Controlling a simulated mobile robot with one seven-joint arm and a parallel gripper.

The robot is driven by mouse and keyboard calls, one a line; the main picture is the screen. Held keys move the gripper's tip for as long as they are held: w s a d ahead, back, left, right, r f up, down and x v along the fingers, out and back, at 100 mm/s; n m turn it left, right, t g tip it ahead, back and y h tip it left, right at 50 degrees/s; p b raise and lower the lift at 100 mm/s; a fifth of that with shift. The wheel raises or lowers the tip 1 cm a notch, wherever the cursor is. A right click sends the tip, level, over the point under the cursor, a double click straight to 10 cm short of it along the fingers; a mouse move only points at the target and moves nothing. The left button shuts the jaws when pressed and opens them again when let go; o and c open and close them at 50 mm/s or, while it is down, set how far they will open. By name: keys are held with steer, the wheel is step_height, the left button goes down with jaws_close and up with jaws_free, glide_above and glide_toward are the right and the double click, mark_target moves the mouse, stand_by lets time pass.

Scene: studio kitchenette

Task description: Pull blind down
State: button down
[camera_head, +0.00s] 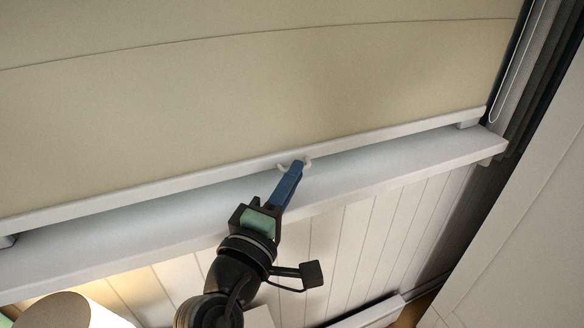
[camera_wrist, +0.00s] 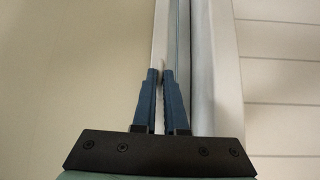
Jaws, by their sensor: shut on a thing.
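The cream blind (camera_head: 260,95) hangs down across most of the head view, with a white bottom bar (camera_head: 150,188) just above the white sill. A small pale pull tab (camera_head: 308,162) is on the bar near its middle. My gripper (camera_head: 297,168) reaches up to this tab with its blue fingers closed on it. In the wrist view the blue fingertips (camera_wrist: 161,73) meet at the bar, with the blind (camera_wrist: 75,70) on the left. The fingers hide most of the tab.
The white sill (camera_head: 420,155) runs right under the bar. White panelling (camera_head: 350,240) is below it. A looped cord (camera_head: 515,75) hangs at the right beside a dark curtain-like strip. A pale cylindrical lampshade (camera_head: 62,312) stands at lower left.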

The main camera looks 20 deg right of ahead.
mark_target(292, 206)
steer(key=shift+f+b, duration=0.65)
steer(key=shift+f, duration=0.95)
steer(key=c, duration=1)
jaws_free()
steer(key=shift+o, duration=0.2)
step_height(292, 206, up, 33)
steer(key=p, duration=2.3)
steer(key=shift+r, duration=0.2)
